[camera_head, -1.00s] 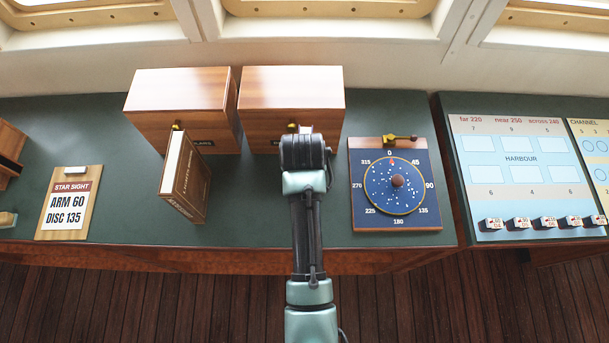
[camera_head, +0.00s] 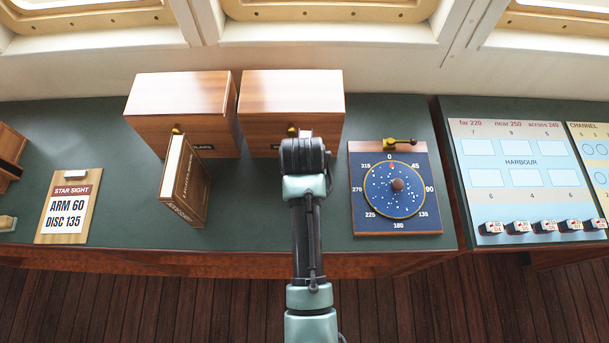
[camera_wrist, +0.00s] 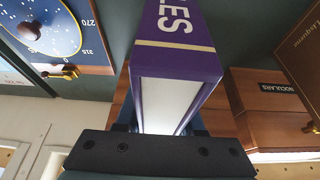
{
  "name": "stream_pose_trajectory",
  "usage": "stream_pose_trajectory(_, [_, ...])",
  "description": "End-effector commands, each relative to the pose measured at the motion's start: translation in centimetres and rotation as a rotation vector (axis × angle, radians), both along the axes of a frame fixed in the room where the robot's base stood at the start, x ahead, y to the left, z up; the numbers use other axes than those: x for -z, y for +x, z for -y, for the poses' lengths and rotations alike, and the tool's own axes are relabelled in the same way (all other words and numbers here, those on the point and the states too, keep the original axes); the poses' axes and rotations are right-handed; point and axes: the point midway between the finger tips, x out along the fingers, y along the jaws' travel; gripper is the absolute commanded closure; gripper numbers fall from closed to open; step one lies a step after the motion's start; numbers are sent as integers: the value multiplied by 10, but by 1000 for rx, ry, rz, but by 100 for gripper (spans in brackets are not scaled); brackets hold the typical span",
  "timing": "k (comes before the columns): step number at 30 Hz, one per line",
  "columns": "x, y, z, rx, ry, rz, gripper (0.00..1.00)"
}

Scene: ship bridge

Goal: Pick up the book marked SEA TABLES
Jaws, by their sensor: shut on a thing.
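A purple book (camera_wrist: 180,60) with a pale stripe and the white letters "LES" fills the middle of the wrist view. The rest of its title is out of frame. Its white page edges (camera_wrist: 165,102) face the camera. My gripper (camera_wrist: 163,128) is shut on this book, with a finger on either side of it.
A brown book (camera_head: 187,185) stands left of my arm. Behind are two wooden boxes (camera_head: 182,92) (camera_head: 292,90). A blue dial board (camera_head: 365,215) lies to the right, a Star Sight clipboard (camera_head: 68,236) far left. Bare green counter (camera_head: 262,215) separates brown book and arm.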

Motion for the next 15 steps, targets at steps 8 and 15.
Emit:
stream_pose_trajectory(8, [-12, 2, 0, 0, 0, 7, 100])
stream_pose_trajectory(15, [-56, 3, 0, -1, -1, 13, 100])
